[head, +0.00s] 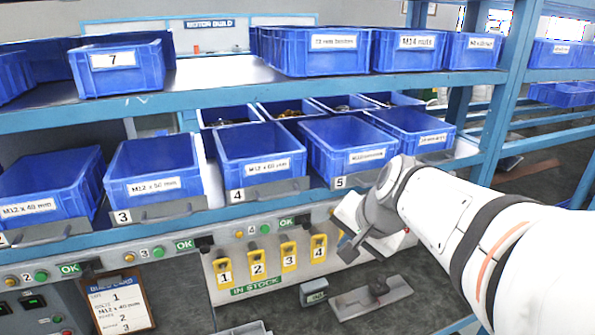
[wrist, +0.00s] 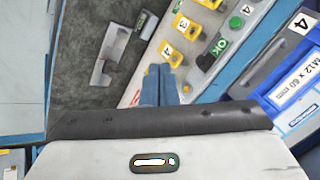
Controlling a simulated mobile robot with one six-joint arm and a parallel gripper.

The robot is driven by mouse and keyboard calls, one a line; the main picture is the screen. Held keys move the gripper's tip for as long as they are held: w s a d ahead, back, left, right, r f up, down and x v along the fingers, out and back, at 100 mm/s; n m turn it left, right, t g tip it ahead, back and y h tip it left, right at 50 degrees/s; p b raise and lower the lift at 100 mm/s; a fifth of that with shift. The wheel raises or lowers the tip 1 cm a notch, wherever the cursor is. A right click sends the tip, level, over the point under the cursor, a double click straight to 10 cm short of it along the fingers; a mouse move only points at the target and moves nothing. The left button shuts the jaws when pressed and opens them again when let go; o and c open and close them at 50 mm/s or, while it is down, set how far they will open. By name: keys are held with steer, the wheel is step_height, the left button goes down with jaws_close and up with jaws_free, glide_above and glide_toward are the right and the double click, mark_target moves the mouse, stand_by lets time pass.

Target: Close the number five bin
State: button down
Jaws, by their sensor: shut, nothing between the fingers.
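The number five bin (head: 352,143) is an open blue bin on the lower shelf in the head view. It has a white label, and a grey plate marked 5 (head: 340,182) sits at its lower front. My gripper (head: 349,250) is below that plate, in front of the panel, with nothing visible in it. In the wrist view my gripper's fingers (wrist: 160,84) are together and empty, pointing towards the yellow tags. I cannot make out the number five bin in the wrist view. My arm covers the area right of the plate.
The number four bin (head: 258,150) stands left of the number five bin; its label shows in the wrist view. The panel holds yellow numbered tags (head: 289,257) and OK buttons. More blue bins line the upper shelf (head: 220,77). A blue upright (head: 505,95) stands at right.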

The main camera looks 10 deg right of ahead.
mark_target(336, 177)
steer(key=w+d+r+m+t, duration=0.3)
steer(key=w+d+r+m, duration=0.3)
steer(key=w+r+m, duration=0.1)
steer(key=shift+w+a+f+p, duration=0.35)
steer(key=shift+w+f, duration=0.65)
steer(key=shift+w, duration=0.85)
steer(key=shift+w+a+f+p, duration=0.2)
steer(key=shift+w+f+p, duration=0.25)
steer(key=shift+w+f, duration=1)
steer(key=shift+w+a+f+p, duration=0.25)
steer(key=shift+w+f+p, duration=0.25)
steer(key=shift+w, duration=1.75)
steer(key=w, duration=0.3)
steer(key=shift+w+a, duration=0.25)
steer(key=shift+a, duration=0.1)
steer(key=shift+r, duration=0.1)
